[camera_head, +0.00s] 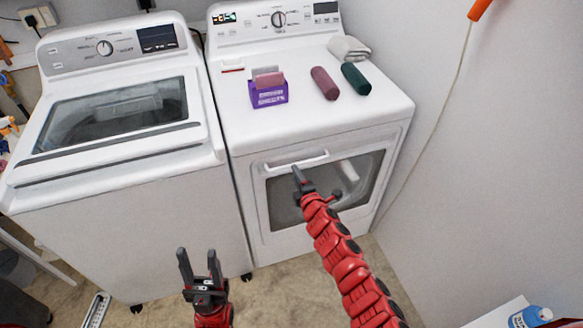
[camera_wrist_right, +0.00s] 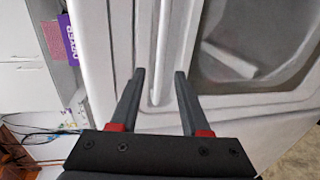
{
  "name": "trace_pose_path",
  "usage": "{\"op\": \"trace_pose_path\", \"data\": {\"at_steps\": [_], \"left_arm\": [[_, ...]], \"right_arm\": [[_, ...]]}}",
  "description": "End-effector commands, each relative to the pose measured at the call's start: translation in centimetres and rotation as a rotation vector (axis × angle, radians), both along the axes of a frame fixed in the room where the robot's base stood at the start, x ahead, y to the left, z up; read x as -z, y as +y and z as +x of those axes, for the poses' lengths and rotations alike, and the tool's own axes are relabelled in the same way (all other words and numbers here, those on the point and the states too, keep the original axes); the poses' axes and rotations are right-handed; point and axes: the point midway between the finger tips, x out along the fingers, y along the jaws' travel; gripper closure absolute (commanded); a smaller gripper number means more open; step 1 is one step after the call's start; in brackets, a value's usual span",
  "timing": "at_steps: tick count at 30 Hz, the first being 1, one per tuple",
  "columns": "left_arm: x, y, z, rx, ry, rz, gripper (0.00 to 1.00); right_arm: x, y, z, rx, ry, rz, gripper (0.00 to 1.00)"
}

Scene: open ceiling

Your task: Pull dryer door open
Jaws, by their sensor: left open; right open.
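The white dryer (camera_head: 310,107) stands on the right, and its front door (camera_head: 365,180) with a dark window appears closed. A white bar handle (camera_head: 297,162) runs along the door's top edge. My right gripper (camera_head: 315,182) is open in front of the door, close to the handle. In the right wrist view the handle (camera_wrist_right: 163,50) runs upright between the open fingers (camera_wrist_right: 158,75); I cannot tell whether they touch it. The dryer door's window (camera_wrist_right: 260,40) fills the right of that view. My left gripper (camera_head: 200,265) is open and empty, low above the floor before the washer.
A white top-loading washer (camera_head: 120,130) stands left of the dryer. On the dryer top are a purple box (camera_head: 268,96), two rolled cloths (camera_head: 325,83) and a folded grey towel (camera_head: 349,48). A wall (camera_head: 500,130) closes off the right. Floor (camera_head: 290,290) in front is clear.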

Motion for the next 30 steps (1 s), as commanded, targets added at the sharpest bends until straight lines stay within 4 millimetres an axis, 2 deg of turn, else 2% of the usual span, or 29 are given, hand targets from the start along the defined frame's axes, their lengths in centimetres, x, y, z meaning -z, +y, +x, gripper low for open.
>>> {"op": "trace_pose_path", "data": {"at_steps": [13, 30], "left_arm": [[0.1, 0.0, 0.0, 0.0, 0.0, 0.0, 0.5], [0.2, 0.0, 0.0, 0.0, 0.0, 0.0, 0.5]], "right_arm": [[0.8, 1.0, 3.7, 0.005, 0.0, 0.001, 0.54], [1.0, 1.6, 4.5, -0.002, 0.001, 0.001, 0.54]]}}
